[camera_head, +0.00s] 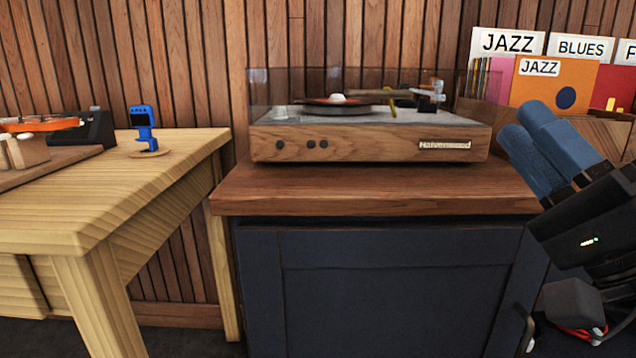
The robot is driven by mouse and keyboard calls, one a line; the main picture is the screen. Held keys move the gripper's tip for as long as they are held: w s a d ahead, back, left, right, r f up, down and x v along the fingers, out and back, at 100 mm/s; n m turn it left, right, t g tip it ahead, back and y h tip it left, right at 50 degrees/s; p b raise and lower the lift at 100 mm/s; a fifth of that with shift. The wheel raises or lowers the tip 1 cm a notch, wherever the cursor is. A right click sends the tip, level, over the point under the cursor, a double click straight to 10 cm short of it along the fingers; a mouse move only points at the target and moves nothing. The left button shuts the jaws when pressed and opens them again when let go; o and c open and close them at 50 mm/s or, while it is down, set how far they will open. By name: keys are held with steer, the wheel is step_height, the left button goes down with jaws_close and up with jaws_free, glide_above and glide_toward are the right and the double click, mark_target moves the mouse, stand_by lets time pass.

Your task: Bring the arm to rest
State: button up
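My gripper (522,122) is at the right edge of the view, raised in front of the right end of the record player cabinet. It has a black body and two thick blue fingers pointing up and to the left. The fingers lie side by side and overlap in this view, so the gap between them is hidden. Nothing shows held at their tips. The rest of my arm runs out of the picture at the lower right.
A turntable (365,142) with a clear cover stands on a dark blue cabinet (380,295) with a wooden top. Record sleeves (545,85) stand in a wooden crate behind my gripper. At left, a wooden table (75,205) holds a blue clip-on device (144,128).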

steer(key=s+d+f+m+g+h, duration=0.1)
steer(key=s+f+h, duration=0.25)
steer(key=f, duration=0.45)
steer(key=s+d+f+g+h, duration=0.15)
steer(key=f+h, duration=0.25)
steer(key=f, duration=0.4)
steer(key=s+f+m+h, duration=0.1)
steer(key=s+f+h, duration=0.2)
steer(key=f, duration=0.5)
steer(key=s+f+n+g+h, duration=0.15)
steer(key=s+f+n, duration=0.35)
steer(key=s, duration=0.7)
steer(key=s+f+n+g, duration=0.3)
steer(key=s+f+n, duration=0.25)
steer(key=s, duration=0.75)
step_height(320, 180, up, 34)
steer(key=p, duration=3.3)
steer(key=shift+a+r+g, duration=0.25)
steer(key=shift+g, duration=0.05)
